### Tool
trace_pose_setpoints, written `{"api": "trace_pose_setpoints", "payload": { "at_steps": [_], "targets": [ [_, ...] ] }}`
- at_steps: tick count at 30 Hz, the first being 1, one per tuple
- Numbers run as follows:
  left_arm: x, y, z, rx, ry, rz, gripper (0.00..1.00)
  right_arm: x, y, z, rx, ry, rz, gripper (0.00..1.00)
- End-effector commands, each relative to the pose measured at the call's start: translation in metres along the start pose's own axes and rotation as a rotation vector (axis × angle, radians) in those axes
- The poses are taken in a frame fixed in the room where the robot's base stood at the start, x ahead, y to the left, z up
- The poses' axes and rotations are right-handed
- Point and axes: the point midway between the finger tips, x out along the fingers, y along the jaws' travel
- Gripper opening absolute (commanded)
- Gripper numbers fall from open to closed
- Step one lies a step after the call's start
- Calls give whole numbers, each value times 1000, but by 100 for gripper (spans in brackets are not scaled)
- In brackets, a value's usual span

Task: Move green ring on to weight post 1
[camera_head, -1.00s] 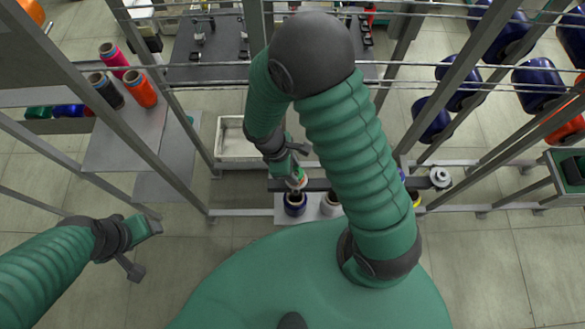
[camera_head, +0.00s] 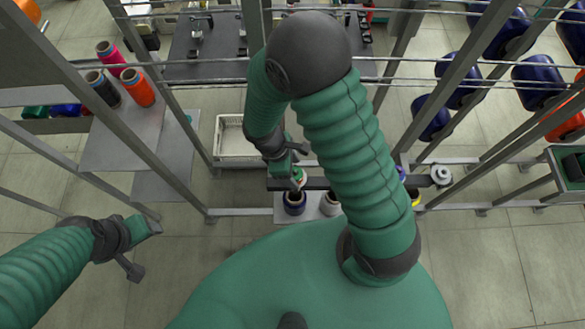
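A round grey weight on a post (camera_head: 441,175) stands at the right end of the dark bar. I cannot tell which post is number 1.
Coloured cones (camera_head: 138,88) stand on a grey shelf at the left. Metal frame bars and thin rods cross the scene. Large blue rolls (camera_head: 432,118) hang at the right.

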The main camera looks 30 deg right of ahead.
Motion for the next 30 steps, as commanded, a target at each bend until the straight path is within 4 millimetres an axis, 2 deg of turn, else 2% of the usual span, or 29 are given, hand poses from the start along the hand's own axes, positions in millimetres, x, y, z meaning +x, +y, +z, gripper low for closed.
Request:
{"api": "trace_pose_setpoints", "payload": {
  "at_steps": [8,11,21,24,30],
  "targets": [
    [0,0,0,0,0,0,60,-7,1,0,1,1,2,64],
    [1,0,0,0,0,0,60,-25,1,-1,1,4,4,64],
    [7,0,2,0,0,0,60,-122,2,-2,1,5,5,64],
    [8,0,2,0,0,0,60,-145,2,-1,0,4,3,64],
    [9,0,2,0,0,0,60,-166,2,-1,0,0,-1,64]
  ]
}}
